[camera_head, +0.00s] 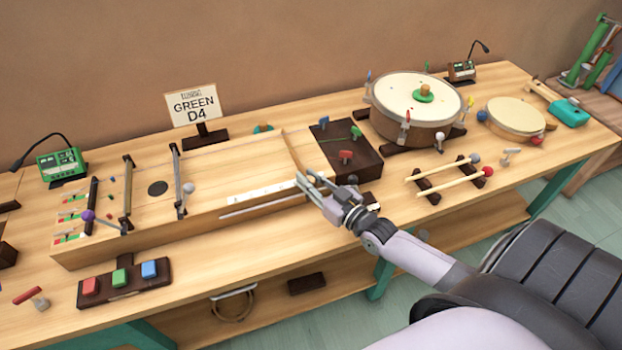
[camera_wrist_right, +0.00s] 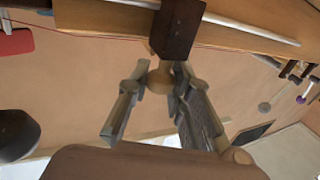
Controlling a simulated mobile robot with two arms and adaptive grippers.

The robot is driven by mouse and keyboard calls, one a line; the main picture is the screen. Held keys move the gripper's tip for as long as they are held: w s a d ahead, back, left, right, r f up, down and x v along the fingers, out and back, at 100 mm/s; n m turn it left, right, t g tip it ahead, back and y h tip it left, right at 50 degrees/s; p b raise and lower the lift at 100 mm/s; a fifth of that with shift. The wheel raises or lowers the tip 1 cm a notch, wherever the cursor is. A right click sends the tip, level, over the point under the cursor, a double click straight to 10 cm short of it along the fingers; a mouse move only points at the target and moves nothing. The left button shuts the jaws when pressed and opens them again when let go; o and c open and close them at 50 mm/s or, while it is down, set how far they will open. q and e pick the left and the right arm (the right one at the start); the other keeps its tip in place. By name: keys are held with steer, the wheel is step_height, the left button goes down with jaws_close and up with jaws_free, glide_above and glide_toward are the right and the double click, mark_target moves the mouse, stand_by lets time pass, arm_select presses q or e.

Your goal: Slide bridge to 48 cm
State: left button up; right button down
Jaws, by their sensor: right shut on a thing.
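The long wooden string box (camera_head: 235,170) lies across the bench. A thin light wooden bar (camera_head: 291,152) crosses it near its right end. My right gripper (camera_head: 309,183) is at the front edge of the box, close to that bar's near end. In the right wrist view my right gripper (camera_wrist_right: 160,75) is shut on a round tan knob (camera_wrist_right: 158,82) under a dark brown block (camera_wrist_right: 178,28), taken as the bridge's end. The head view hides this grip. A white scale strip (camera_head: 262,189) runs along the box's front. My left gripper is not in view.
A dark box with coloured levers (camera_head: 352,168) sits close right of my gripper. A drum (camera_head: 410,125), two mallets (camera_head: 455,178) and a button block (camera_head: 122,282) are on the bench.

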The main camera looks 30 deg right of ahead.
steer(key=w+a+p, duration=0.1)
steer(key=a+p, duration=0.1)
steer(key=a, duration=0.4)
steer(key=shift+w+a, duration=0.3)
steer(key=c, duration=1.4)
jaws_free()
steer(key=shift+c, duration=0.2)
steer(key=s+d, duration=0.2)
steer(key=s, duration=1)
